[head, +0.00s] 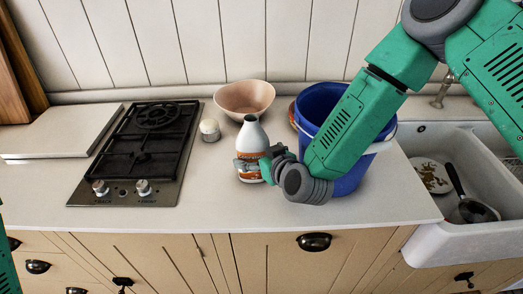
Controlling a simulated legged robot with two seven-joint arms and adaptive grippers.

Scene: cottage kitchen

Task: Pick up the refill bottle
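The refill bottle (252,136) is white with an orange and dark label, and stands upright on the counter in the middle of the head view. My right gripper (262,164) reaches it from the right, at the height of its label. The fingers are against or around the bottle's lower body and partly cover the label. Their gap is too small and hidden to tell whether they are closed on it. My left gripper is out of view; only a bit of green arm shows at the lower left edge.
A blue bucket (316,102) stands right of the bottle, partly behind my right arm. A pinkish bowl (244,97) is behind the bottle, and a small lidded jar (210,130) is to its left. A gas hob (140,150) is further left, a sink (450,235) at right. The front counter is clear.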

